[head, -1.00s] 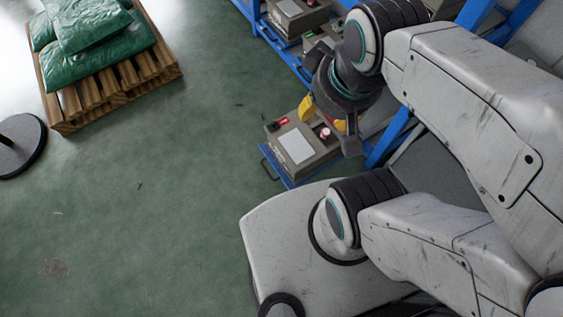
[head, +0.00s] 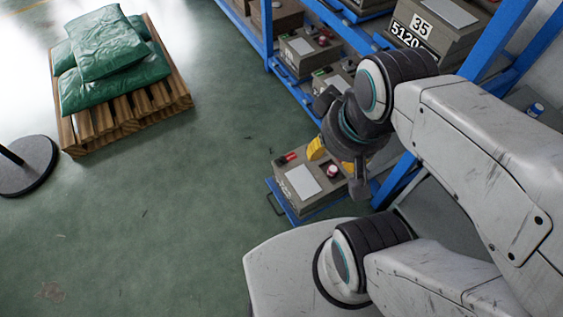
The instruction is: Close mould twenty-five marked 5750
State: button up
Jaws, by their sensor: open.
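A grey-brown mould box (head: 312,198) sits on a low blue pulled-out shelf tray (head: 279,205) at the rack's foot. Its top has a pale plate, a red piece and a red-and-white round knob. Markings on its front face are too small to read, so I cannot tell whether it is number 25, 5750. I cannot tell whether its lid is fully down. My gripper (head: 334,159), with yellow fingertips, is open and empty above the back part of this box. It hides part of the box's far side.
Blue racking (head: 268,40) holds several similar boxes; one at upper right (head: 432,38) reads 35 and 5120. A wooden pallet (head: 130,117) with green sacks (head: 110,62) stands at upper left. A round black stand base (head: 27,167) is at far left. The green floor between is clear.

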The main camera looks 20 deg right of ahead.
aim_at(304, 188)
jog(key=i+j, duration=0.2)
jog(key=j, duration=0.25)
jog(key=i+j, duration=0.25)
jog(key=j, duration=0.25)
jog(key=i+j+z, duration=0.1)
jog(key=j, duration=0.35)
jog(key=i+j, duration=0.3)
jog(key=j, duration=0.2)
jog(key=i+j, duration=0.2)
jog(key=j, duration=0.25)
jog(key=i+j, duration=0.2)
jog(key=j, duration=0.3)
jog(key=i+j+z, duration=0.1)
jog(key=j, duration=0.4)
jog(key=i+j, duration=0.25)
jog(key=j, duration=0.25)
